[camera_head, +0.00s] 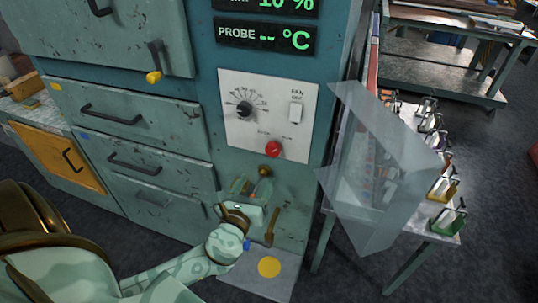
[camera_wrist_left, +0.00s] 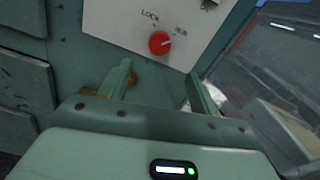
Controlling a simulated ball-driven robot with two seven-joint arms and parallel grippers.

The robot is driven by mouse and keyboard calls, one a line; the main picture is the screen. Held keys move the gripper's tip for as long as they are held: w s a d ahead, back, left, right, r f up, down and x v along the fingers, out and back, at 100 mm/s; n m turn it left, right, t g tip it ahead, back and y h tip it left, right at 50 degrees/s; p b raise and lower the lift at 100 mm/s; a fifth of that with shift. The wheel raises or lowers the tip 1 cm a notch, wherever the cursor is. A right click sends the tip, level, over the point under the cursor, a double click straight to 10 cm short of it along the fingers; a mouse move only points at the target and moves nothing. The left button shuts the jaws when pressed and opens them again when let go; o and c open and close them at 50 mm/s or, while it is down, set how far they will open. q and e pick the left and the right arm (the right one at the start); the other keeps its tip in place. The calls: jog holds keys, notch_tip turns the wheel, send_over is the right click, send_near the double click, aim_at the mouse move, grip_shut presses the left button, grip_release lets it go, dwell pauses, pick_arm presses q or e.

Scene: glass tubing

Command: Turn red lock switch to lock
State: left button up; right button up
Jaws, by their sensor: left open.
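The red lock switch (camera_head: 273,148) is a round knob low on the white control panel (camera_head: 240,125). In the left wrist view the red switch (camera_wrist_left: 160,42) sits just beyond and between my fingertips, with a LOCK label at its upper left and another label, hard to read, at its upper right. A pale mark on the knob seems to point to the right. My left gripper (camera_head: 252,184) is open and empty, below the switch and apart from it. Its two fingers (camera_wrist_left: 158,76) are spread in the wrist view. My right gripper is not in view.
A black dial (camera_head: 244,108) and a white rocker switch (camera_head: 296,112) share the panel. A brass knob (camera_head: 264,170) and a brown lever (camera_head: 272,228) are close to my left gripper. A transparent angled shield (camera_head: 385,165) stands to the right, over a table with several clamps.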

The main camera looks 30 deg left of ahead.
aim_at(272, 152)
pick_arm(q)
jog(key=x, duration=1)
jog(key=shift+w, duration=0.3)
jog(key=shift+w+a, duration=0.1)
jog(key=shift+w, duration=0.2)
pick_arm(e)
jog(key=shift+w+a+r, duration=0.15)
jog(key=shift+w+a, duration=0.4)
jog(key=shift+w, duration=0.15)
pick_arm(q)
jog(key=shift+c, duration=1.2)
jog(key=c, duration=0.7)
jog(key=shift+c, duration=0.2)
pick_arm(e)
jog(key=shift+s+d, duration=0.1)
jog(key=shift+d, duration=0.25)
